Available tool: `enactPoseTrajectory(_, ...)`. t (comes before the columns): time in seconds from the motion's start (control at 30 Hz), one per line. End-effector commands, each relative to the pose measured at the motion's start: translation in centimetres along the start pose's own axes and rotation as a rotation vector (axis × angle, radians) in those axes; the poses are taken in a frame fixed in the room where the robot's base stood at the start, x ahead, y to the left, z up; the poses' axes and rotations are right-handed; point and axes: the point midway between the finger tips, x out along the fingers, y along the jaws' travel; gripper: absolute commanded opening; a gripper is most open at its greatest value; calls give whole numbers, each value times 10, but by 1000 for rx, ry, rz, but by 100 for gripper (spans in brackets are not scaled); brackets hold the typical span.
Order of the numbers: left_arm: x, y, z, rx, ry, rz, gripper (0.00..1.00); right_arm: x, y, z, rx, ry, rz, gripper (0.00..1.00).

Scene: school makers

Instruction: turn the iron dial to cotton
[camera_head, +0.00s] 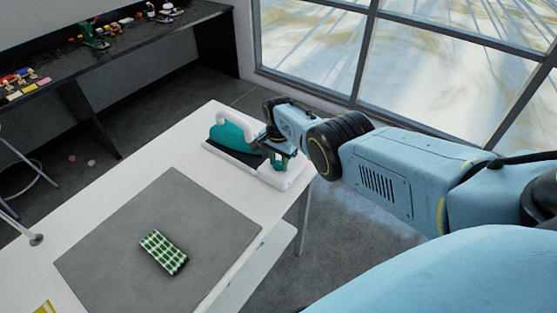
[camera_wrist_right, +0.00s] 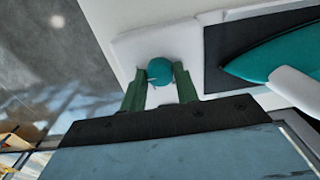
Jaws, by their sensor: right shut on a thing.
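The teal and white iron (camera_head: 232,137) rests on its white base (camera_head: 254,168) at the far right corner of the white table. In the right wrist view the iron's teal body (camera_wrist_right: 275,52) and the white base (camera_wrist_right: 135,45) show beside the gripper. The round teal dial (camera_wrist_right: 159,71) sits on the base. My right gripper (camera_wrist_right: 159,85) has its two green fingers on either side of the dial and is shut on it. In the head view the gripper (camera_head: 277,152) is at the base's right end, and the dial is hidden there. My left gripper is not in view.
A grey mat (camera_head: 130,220) lies on the table (camera_head: 180,150), with a folded green checked cloth (camera_head: 163,252) on it. A dark bench (camera_head: 100,60) with small objects stands at the back left. Large windows are behind the table.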

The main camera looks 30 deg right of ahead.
Motion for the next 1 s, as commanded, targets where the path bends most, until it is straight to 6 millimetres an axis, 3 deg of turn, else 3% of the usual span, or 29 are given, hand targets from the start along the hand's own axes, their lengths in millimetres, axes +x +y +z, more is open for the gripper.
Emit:
enactPoseTrajectory(0.5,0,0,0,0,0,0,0,-2,-1,-1,20,3,-4,8)
enactPoseTrajectory(0.53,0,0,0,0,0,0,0,-2,-1,-1,20,2,-4,33)
enactPoseTrajectory(0.67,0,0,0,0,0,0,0,-2,-1,-1,20,2,-3,50)
enactPoseTrajectory(1.0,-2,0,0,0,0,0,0,-2,0,0,19,1,-1,52)
